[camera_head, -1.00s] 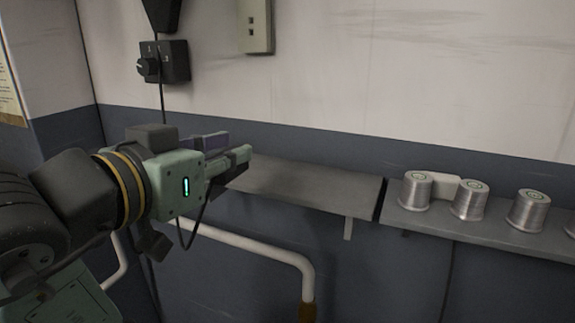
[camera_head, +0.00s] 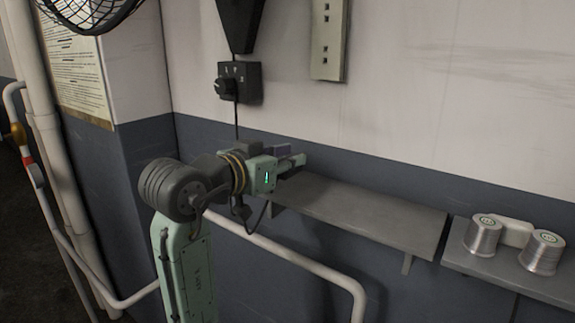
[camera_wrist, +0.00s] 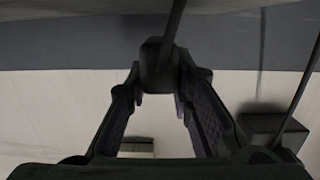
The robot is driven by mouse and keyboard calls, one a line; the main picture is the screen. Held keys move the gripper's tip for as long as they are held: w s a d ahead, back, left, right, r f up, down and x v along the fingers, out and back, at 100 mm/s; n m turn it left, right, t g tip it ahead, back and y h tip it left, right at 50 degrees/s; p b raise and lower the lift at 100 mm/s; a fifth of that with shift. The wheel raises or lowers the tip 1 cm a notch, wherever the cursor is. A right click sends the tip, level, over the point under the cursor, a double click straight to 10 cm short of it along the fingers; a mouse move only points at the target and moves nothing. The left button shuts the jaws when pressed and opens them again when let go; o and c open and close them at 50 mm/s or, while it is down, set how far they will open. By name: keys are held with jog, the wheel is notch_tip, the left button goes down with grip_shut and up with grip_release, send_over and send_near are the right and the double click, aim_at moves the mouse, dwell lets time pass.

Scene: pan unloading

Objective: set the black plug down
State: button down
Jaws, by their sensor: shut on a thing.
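My gripper (camera_head: 291,162) is at the left end of the left grey shelf (camera_head: 375,212) in the head view, near the wall. In the wrist view my gripper (camera_wrist: 160,92) is shut on the black plug (camera_wrist: 158,64), which sits between the fingertips. Its dark cable runs to the top edge of that picture. The plug cannot be made out in the head view, where the gripper hides it. I cannot tell whether the plug touches the shelf.
The left shelf looks bare. Metal spools (camera_head: 483,234) stand on the right shelf (camera_head: 500,268), beyond a narrow gap. A black switch box (camera_head: 238,83) hangs on the wall above the gripper. A white pipe (camera_head: 290,262) runs below the shelf.

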jog(key=shift+f, duration=1)
jog(key=shift+f, duration=0.1)
jog(key=c, duration=1.4)
grip_release()
jog(key=b+v, duration=0.2)
jog(key=v, duration=1)
jog(key=shift+b, duration=0.35)
